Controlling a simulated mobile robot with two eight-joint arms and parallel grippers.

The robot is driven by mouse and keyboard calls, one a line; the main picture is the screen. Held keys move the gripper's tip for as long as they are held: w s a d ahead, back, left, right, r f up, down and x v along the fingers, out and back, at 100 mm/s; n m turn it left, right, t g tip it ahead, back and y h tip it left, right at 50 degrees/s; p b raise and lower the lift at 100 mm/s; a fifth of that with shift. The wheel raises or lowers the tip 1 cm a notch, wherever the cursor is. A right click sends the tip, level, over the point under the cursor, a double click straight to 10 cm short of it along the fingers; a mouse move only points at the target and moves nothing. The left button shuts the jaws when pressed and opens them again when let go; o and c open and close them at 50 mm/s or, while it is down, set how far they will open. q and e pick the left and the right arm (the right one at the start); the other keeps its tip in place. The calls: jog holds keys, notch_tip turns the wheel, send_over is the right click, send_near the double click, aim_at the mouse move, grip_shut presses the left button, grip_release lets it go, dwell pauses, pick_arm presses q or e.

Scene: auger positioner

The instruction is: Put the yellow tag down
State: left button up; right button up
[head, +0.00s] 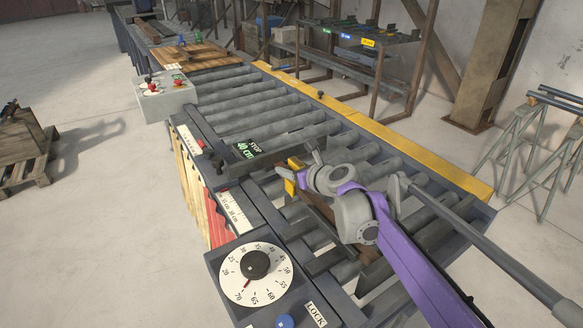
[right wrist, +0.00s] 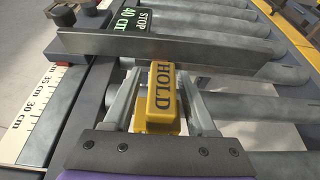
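The yellow tag (right wrist: 162,95), lettered HOLD, sits between the two fingers of my right gripper (right wrist: 163,88) in the right wrist view. The fingers flank it on both sides and appear closed on it. My left gripper is not in view.
The stop plate with a STOP 40 cm display (head: 253,149) crosses the roller conveyor (head: 260,105). A dial box (head: 256,274) stands at the near left, a control box (head: 164,97) farther back. A rack with coloured labels (head: 345,60) stands behind the yellow rail.

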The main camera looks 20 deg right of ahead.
jog(key=shift+r+p, duration=0.3)
jog(key=shift+r, duration=0.25)
jog(key=p+v, duration=0.1)
jog(key=v, duration=1.1)
jog(key=shift+f, duration=0.1)
